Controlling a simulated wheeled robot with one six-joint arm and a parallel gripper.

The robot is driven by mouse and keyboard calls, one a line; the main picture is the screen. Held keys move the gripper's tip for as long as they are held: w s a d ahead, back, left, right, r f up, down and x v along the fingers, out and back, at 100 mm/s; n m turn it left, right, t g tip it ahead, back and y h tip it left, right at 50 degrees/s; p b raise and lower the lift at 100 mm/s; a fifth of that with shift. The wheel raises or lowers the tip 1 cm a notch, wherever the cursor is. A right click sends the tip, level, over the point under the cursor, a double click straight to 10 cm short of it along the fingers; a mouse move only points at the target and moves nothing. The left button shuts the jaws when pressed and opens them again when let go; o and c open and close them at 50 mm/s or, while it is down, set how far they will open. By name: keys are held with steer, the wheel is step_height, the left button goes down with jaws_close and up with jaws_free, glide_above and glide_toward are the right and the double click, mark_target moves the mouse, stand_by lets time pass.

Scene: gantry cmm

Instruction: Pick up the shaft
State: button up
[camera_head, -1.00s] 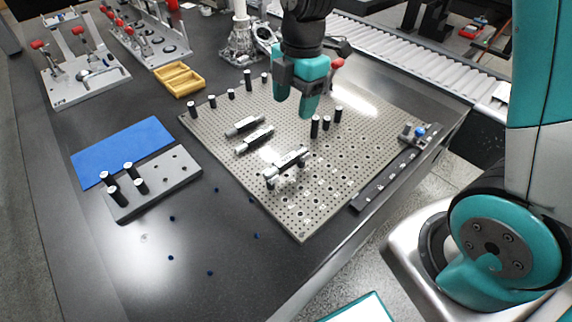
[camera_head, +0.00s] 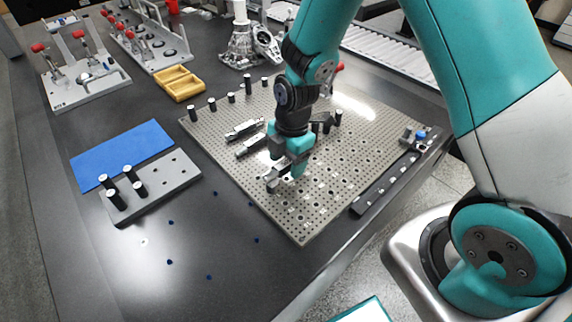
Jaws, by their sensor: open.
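My gripper (camera_head: 287,174) is low over the front part of the perforated plate (camera_head: 330,205), pointing down. It is open and stands at the silver shaft, which lies on small supports on the plate. The gripper hides most of the shaft; only a small part near its left end (camera_head: 270,182) shows. I cannot tell whether the fingers touch the shaft or straddle it fully.
Two clamp-like bars (camera_head: 243,130) lie on the plate left of my gripper. Several black pins stand along the plate's back edge and behind my gripper. A grey block with pins (camera_head: 165,182) and a blue mat (camera_head: 120,153) are at left. The front table is mostly clear.

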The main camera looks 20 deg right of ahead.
steer(key=shift+f, duration=0.2)
jaws_close()
steer(key=shift+r, duration=0.1)
